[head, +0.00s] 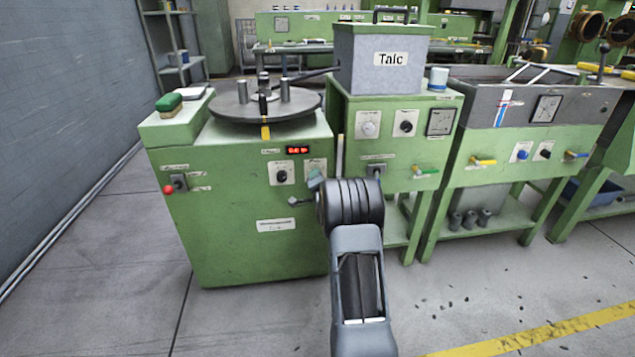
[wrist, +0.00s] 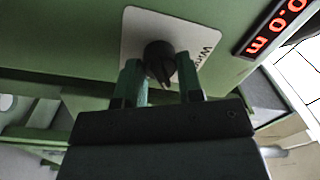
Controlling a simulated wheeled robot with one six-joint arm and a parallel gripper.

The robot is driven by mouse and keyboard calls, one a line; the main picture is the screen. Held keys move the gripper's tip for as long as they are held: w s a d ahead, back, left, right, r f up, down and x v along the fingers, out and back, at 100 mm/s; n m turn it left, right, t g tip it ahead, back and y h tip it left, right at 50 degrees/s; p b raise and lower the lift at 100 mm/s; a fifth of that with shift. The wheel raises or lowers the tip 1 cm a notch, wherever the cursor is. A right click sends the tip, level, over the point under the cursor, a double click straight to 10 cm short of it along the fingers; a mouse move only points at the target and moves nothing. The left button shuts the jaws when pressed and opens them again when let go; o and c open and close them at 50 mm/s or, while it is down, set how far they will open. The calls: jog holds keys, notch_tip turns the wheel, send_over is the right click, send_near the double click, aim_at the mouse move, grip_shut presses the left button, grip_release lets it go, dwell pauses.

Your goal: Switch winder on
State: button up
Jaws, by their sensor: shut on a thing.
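The winder is a green cabinet (head: 245,230) with a round dark turntable (head: 240,108) on top. Its black rotary knob (wrist: 159,58) sits on a white plate (head: 314,164) whose lettering, partly hidden in the wrist view, begins "Win". My gripper (head: 314,181) is at this plate on the cabinet's front, right side. In the wrist view, my gripper's two green fingers (wrist: 159,78) stand on either side of the knob and are shut on it. The knob's setting marks are hidden. A red-lit display (head: 297,150) above left of the plate appears to read 0.0 m in the wrist view (wrist: 272,27).
Another knob plate (head: 281,173) is just left of my gripper. A red button (head: 168,190) is at the cabinet's left. The grey Talc box (head: 380,65) stands on a green stand to the right, and a grey trough (head: 540,100) is beyond it.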

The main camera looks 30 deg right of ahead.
jog(key=shift+m, duration=1)
jog(key=o, duration=0.9)
jog(key=shift+o, duration=0.2)
jog(key=p+v, duration=0.2)
jog(key=v, duration=1.1)
jog(key=shift+s+a+p, duration=0.2)
jog(key=shift+s+p, duration=0.1)
jog(key=shift+s, duration=0.05)
jog(key=shift+f, duration=0.1)
